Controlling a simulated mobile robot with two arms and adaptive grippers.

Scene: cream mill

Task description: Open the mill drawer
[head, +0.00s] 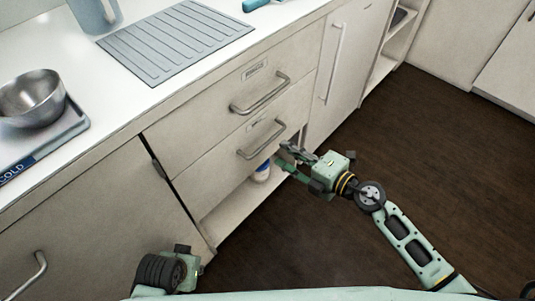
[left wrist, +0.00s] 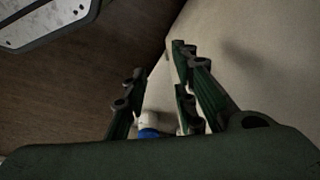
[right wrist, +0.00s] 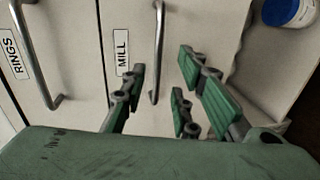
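The mill drawer (head: 215,172) is the lower of two drawer fronts and looks shut. In the right wrist view its label MILL (right wrist: 123,52) and its metal bar handle (right wrist: 158,45) show clearly. The handle also shows in the head view (head: 262,141). My right gripper (right wrist: 165,90) is open and empty, with the handle's near end in view between its fingers; I cannot tell if they touch it. It shows in the head view (head: 285,160) just right of and below the handle. My left gripper (left wrist: 155,95) is open and empty beside a pale cabinet face; its fingers are hidden in the head view.
The upper drawer labelled RINGS (right wrist: 15,58) has a similar handle (head: 260,93). A white jar with blue (head: 262,171) stands on the open shelf below the mill drawer. The counter carries a metal bowl (head: 30,98) and a grey ribbed mat (head: 175,45). The dark floor to the right is clear.

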